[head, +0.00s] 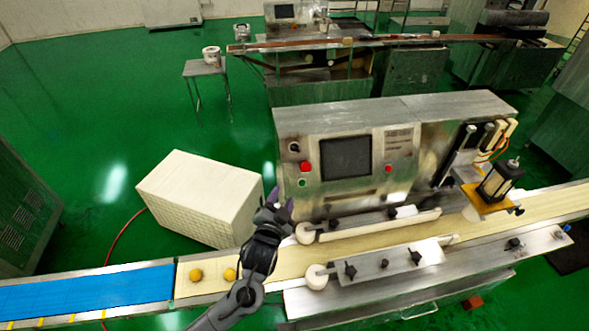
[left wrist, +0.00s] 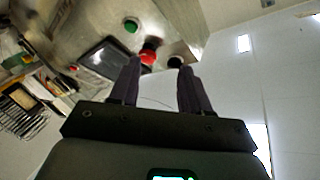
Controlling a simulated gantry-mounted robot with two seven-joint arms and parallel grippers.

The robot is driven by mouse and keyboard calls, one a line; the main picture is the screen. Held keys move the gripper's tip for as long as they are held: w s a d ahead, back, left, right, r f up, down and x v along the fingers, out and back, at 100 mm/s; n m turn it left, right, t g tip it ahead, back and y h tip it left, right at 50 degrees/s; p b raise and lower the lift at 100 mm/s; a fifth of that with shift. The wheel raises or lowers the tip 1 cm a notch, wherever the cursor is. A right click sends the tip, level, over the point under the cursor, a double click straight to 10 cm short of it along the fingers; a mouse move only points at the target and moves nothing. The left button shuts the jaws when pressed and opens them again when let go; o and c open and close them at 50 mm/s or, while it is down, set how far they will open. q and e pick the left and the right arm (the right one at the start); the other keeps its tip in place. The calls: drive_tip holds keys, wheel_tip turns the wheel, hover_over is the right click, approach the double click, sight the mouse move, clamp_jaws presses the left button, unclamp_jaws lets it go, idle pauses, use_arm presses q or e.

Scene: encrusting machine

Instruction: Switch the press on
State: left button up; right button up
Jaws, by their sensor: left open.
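The press (head: 440,122) is a metal machine with a dark screen (head: 346,157) on its front panel. Left of the screen are a black knob (head: 295,147), a red button (head: 305,167) and a green button (head: 302,182). The left wrist view also shows the green button (left wrist: 130,25), the red button (left wrist: 148,53) and the dark knob (left wrist: 175,61), upside down. My left gripper (head: 280,200) is open and empty, below and left of these controls in the head view. In the left wrist view its fingertips (left wrist: 160,66) lie apart, with the red button between them. My right gripper is not in view.
A conveyor (head: 210,275) with a blue belt (head: 90,293) on the left runs along the front and carries yellow balls (head: 195,275). A pale box (head: 200,195) stands on the green floor left of the press. A second machine (head: 320,92) stands behind.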

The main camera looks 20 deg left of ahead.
use_arm(q)
drive_tip(key=t+b, duration=0.2)
approach(296, 149)
drive_tip(key=s, duration=0.3)
drive_tip(key=w, duration=0.7)
drive_tip(key=w+a+p, duration=0.1)
drive_tip(key=w, duration=0.3)
drive_tip(key=shift+r, duration=0.25)
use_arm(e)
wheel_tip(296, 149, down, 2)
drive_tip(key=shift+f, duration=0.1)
